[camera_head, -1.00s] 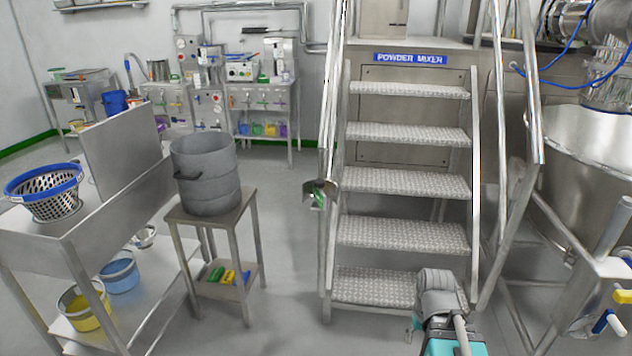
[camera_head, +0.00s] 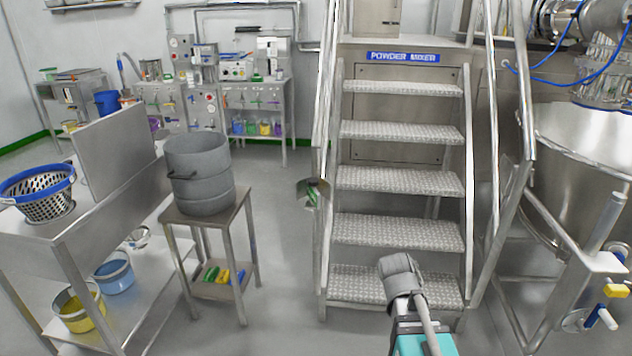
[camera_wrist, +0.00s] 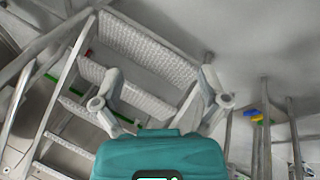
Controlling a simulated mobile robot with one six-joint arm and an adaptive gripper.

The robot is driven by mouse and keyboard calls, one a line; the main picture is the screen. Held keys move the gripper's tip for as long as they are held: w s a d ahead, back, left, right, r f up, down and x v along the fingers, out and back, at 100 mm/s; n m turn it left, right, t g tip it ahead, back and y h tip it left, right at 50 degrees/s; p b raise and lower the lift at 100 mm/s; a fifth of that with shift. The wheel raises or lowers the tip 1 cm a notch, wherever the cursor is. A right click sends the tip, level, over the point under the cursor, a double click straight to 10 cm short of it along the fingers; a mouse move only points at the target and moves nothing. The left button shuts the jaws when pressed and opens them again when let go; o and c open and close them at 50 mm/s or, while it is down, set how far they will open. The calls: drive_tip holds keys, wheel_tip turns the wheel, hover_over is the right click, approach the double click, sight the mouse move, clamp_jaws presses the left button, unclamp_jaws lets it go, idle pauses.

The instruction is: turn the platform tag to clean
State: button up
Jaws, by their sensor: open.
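A small grey metal piece with a green part (camera_head: 311,193) hangs at the lower left stair rail, in front of the platform steps. It may be the platform tag, but it is too small to read, and I cannot tell which face shows. My gripper (camera_wrist: 160,78) is open and empty in the wrist view, its two grey fingers spread above its teal body. The steps' underside or edges lie beyond the fingers. In the head view my arm's end is low, in front of the bottom step and right of the tag-like piece, well apart from it.
The steps (camera_head: 402,180) stand under a blue "POWDER MIXER" sign (camera_head: 403,57). A grey bucket (camera_head: 200,172) sits on a small steel stand (camera_head: 243,210) at left. A steel bench (camera_head: 95,232) is farther left, a large vessel (camera_head: 580,165) at right. Floor between stand and steps is clear.

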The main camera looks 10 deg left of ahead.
drive_tip(key=w+a+r+n+t+h, duration=0.25)
drive_tip(key=w+r+n+t, duration=0.2)
drive_tip(key=w+n, duration=0.35)
drive_tip(key=n+t+y, duration=0.6)
drive_tip(key=n+t, duration=0.5)
drive_tip(key=n, duration=1.2)
approach(313, 183)
drive_tip(key=s, duration=0.2)
drive_tip(key=shift+w+a+r+g, duration=0.15)
drive_tip(key=shift+a+g, duration=0.05)
drive_tip(key=shift+g, duration=0.05)
drive_tip(key=shift+w, duration=0.1)
drive_tip(key=w, duration=1.3)
drive_tip(key=shift+w, duration=0.35)
